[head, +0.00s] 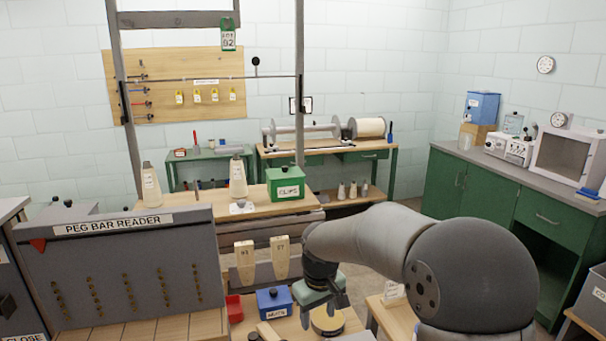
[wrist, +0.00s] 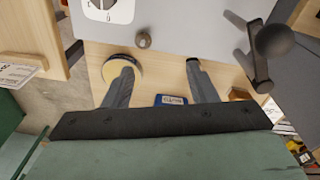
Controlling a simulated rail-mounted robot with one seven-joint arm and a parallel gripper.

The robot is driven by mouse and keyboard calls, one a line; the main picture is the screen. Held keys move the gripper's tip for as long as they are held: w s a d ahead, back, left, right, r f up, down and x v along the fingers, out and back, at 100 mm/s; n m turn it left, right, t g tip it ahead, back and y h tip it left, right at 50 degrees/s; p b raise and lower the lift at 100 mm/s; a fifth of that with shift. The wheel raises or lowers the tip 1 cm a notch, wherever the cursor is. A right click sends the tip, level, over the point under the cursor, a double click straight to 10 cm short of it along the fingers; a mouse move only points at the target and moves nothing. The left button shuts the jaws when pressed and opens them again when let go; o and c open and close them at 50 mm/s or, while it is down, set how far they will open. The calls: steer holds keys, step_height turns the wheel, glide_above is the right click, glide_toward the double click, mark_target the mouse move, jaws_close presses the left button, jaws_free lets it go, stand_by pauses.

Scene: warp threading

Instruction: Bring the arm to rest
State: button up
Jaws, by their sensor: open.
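My gripper (head: 335,300) is at the end of my grey arm, low in the right middle of the head view, above the small wooden bench. In the wrist view its two dark fingers (wrist: 158,75) are spread apart with nothing between them. Beyond the fingers lie a round tin-like disc (wrist: 122,72) and a blue labelled box (wrist: 172,100) on the wood. The disc also shows in the head view (head: 327,322), beside the gripper. Whether any finger touches something cannot be told.
The grey peg bar reader (head: 120,260) stands at left. A blue box (head: 273,303), a red bin (head: 235,309) and wooden tags (head: 245,263) are left of the gripper. A green clips box (head: 286,184) stands behind. A grey panel with a black lever (wrist: 260,60) is close in the wrist view.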

steer(key=s+d+r+m, duration=0.1)
steer(key=s+d, duration=0.4)
steer(key=s, duration=0.8)
steer(key=s+d+r+m, duration=0.1)
steer(key=s+d+m, duration=0.3)
steer(key=s, duration=0.9)
steer(key=shift+d+g, duration=0.3)
steer(key=shift+d, duration=0.3)
steer(key=shift+s+r, duration=0.1)
steer(key=shift+s, duration=0.05)
